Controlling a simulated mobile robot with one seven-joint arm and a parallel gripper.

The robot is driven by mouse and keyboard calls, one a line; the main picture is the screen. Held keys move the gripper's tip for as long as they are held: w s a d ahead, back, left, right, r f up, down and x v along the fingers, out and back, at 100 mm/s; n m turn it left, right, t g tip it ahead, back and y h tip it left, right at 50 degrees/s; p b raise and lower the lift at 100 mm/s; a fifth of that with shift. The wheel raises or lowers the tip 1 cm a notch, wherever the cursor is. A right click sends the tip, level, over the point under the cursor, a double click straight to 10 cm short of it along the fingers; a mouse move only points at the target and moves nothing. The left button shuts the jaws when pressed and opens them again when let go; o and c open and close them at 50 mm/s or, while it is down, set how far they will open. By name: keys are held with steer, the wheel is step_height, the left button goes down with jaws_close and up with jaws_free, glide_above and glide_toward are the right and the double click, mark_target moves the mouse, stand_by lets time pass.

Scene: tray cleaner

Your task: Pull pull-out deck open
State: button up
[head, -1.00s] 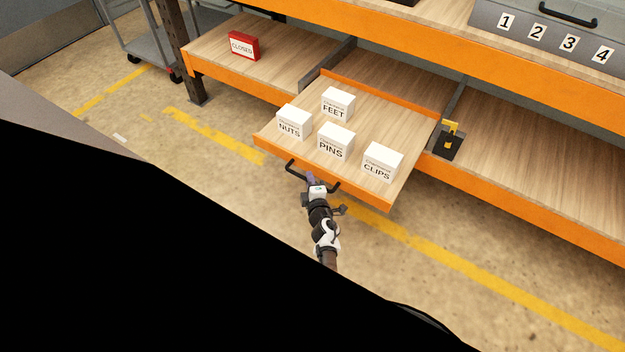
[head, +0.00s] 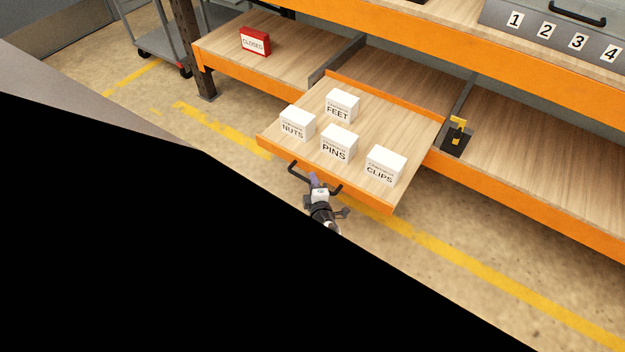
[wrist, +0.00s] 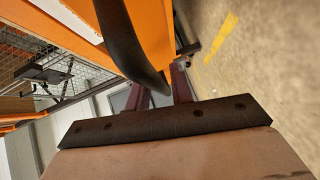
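The pull-out deck (head: 370,118) is a wooden board with orange edges, drawn a good way out of the orange shelf unit. It carries white boxes labelled FEET (head: 342,106), NUTS (head: 297,124), PINS (head: 339,144) and CLIPS (head: 385,166). A black bar handle (head: 298,170) runs along its front edge. My gripper (head: 314,180) is at this handle in the head view. In the wrist view the dark handle (wrist: 130,45) passes between the fingers of my gripper (wrist: 163,95), which look closed around it. The exact contact is partly hidden by the bar.
A red CLOSED block (head: 255,41) sits on the left shelf. A yellow-and-black latch-like piece (head: 457,137) stands right of the deck. A grey numbered case (head: 545,35) is on the upper top. A grey cart (head: 160,42) stands back left. Floor before the deck is clear.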

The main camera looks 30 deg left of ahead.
steer(key=shift+o, duration=0.8)
steer(key=shift+s+r, duration=0.1)
steer(key=shift+s, duration=0.05)
steer(key=p+v, duration=0.7)
steer(key=v, duration=0.6)
steer(key=shift+d, duration=0.3)
steer(key=shift+s, duration=0.15)
